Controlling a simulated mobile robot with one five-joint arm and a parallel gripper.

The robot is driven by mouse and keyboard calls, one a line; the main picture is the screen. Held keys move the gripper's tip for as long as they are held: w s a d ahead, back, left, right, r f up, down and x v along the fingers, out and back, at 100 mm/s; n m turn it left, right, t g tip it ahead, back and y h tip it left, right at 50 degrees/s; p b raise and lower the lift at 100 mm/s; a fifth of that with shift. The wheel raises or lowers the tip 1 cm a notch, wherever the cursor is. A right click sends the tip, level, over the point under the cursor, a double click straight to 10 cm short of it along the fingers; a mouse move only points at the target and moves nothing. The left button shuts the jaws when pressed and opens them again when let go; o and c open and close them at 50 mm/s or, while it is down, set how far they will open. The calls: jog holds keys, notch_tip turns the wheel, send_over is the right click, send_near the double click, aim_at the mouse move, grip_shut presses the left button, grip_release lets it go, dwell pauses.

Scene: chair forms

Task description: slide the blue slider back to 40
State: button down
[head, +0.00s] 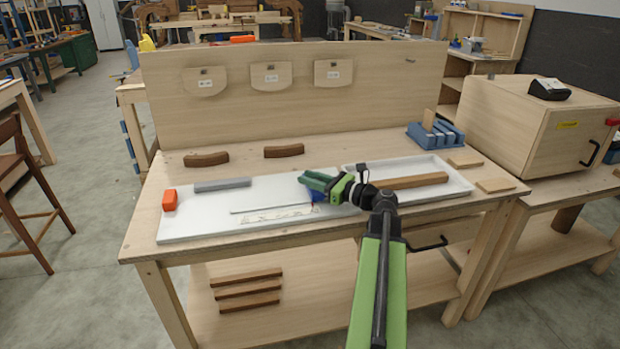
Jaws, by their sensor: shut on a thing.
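The blue slider (317,197) sits at the right end of a thin dark rail (268,208) on a white board (200,222). A pale strip with small marks (280,215) lies just in front of the rail; its numbers are too small to read. My green gripper (312,182) reaches in from the right and is shut on the blue slider. The gripper covers the slider's upper part, and I cannot tell which mark the slider is at.
A white tray (458,186) holds a brown wooden bar (410,181). Two curved dark wood pieces (206,159) lie behind. A blue slotted holder (435,136) stands back right.

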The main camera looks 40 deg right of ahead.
jog(key=c, duration=1.2)
grip_release()
jog(key=shift+s+d, duration=0.15)
jog(key=shift+d, duration=0.35)
jog(key=shift+a, duration=0.3)
jog(key=shift+s+d, duration=0.1)
jog(key=shift+s, duration=0.15)
jog(key=v, duration=1.6)
jog(key=shift+s, duration=0.3)
